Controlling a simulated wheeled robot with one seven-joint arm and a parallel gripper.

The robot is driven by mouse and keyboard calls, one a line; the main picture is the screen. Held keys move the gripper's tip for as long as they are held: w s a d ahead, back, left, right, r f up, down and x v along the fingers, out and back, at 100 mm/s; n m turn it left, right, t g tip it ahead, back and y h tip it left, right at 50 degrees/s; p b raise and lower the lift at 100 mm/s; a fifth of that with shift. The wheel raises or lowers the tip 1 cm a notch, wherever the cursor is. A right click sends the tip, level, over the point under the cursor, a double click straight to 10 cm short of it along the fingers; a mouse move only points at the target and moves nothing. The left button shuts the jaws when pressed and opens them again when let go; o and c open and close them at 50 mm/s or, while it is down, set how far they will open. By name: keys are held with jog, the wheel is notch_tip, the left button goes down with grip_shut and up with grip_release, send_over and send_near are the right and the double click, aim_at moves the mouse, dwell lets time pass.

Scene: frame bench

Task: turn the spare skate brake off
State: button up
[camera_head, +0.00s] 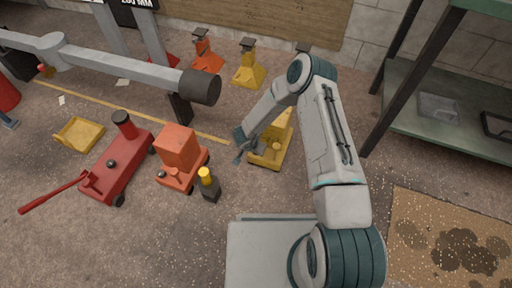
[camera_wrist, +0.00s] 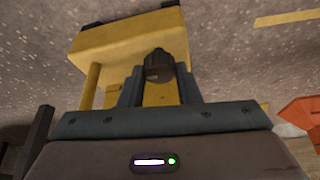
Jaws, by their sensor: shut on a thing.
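A yellow skate (camera_head: 283,132) stands on the floor at the middle of the head view. It fills the upper part of the wrist view (camera_wrist: 110,42). A dark brake knob (camera_wrist: 158,64) with a small mark on its face shows on it. My gripper (camera_head: 248,151) is at the skate's left side. In the wrist view my gripper (camera_wrist: 159,88) has its two dark fingers on either side of the knob, shut on it. Where the fingers touch the knob is partly hidden. The way the knob is turned cannot be read clearly.
An orange skate (camera_head: 180,151) and a black post with a yellow top (camera_head: 208,185) stand to the left. Further left are a red jack (camera_head: 118,168) and a yellow tray (camera_head: 79,134). A grey beam (camera_head: 130,70) crosses behind. A green shelf (camera_head: 440,125) stands right.

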jog(key=m+p, duration=0.2)
jog(key=shift+a+r+m+h, duration=0.2)
jog(key=shift+m+h, duration=0.1)
jog(key=shift+h, duration=0.1)
jog(key=m, duration=0.1)
jog(key=m+g+p, duration=0.1)
jog(key=shift+w+f+m+h, duration=0.1)
jog(key=shift+f+m+h, duration=0.05)
jog(key=shift+m+h, duration=0.15)
jog(key=m, duration=0.1)
jog(key=m+g, duration=0.1)
jog(key=m, duration=0.1)
jog(key=shift+w+f+m+g+h, duration=0.1)
jog(key=shift+f+m+g+h, duration=0.05)
jog(key=shift+m+g+h, duration=0.15)
jog(key=shift+m+g, duration=0.5)
jog(key=shift+m, duration=0.9)
jog(key=o, duration=1)
